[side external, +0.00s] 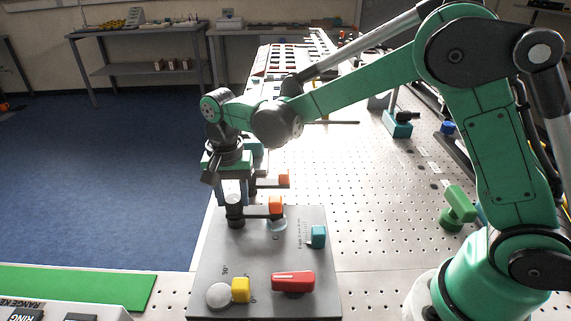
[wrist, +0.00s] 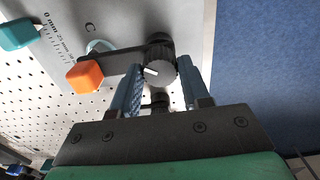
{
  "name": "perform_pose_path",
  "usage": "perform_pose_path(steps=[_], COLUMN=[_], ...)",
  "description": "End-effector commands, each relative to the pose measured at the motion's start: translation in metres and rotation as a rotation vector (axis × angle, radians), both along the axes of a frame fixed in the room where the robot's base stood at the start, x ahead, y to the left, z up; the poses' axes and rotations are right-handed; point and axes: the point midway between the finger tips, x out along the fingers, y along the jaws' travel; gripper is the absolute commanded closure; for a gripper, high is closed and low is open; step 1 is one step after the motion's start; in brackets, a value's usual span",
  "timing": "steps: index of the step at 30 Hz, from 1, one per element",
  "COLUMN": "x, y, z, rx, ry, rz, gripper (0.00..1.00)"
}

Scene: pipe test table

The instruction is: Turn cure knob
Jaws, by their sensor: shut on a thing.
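A grey panel (side external: 210,255) lies on the perforated table. A ridged black knob (wrist: 160,68) with a white pointer mark stands near its far left corner; the black knob also shows in the side view (side external: 234,214). My gripper (side external: 235,192) comes down over this knob from above. In the wrist view my gripper (wrist: 161,76) has its blue fingers on either side of the knob, shut on it. An arm with an orange block (wrist: 85,76) extends beside the knob. No label reading "cure" is legible.
The panel also carries a red handle (side external: 293,282), a yellow block (side external: 241,290), a round grey knob (side external: 219,296) and a teal block (side external: 318,236). Another orange block (side external: 284,178) is just beyond. A green handle (side external: 458,205) stands at right. The perforated table (side external: 375,230) is clear between.

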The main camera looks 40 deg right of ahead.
Motion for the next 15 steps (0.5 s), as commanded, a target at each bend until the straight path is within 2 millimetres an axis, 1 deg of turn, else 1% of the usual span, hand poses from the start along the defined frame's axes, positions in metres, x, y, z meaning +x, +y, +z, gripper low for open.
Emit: perform_pose_path(steps=[15], x=[0.0000], y=[0.0000], z=[0.0001], rx=[0.000], ry=[0.000], rz=[-0.485], gripper=[1.00])
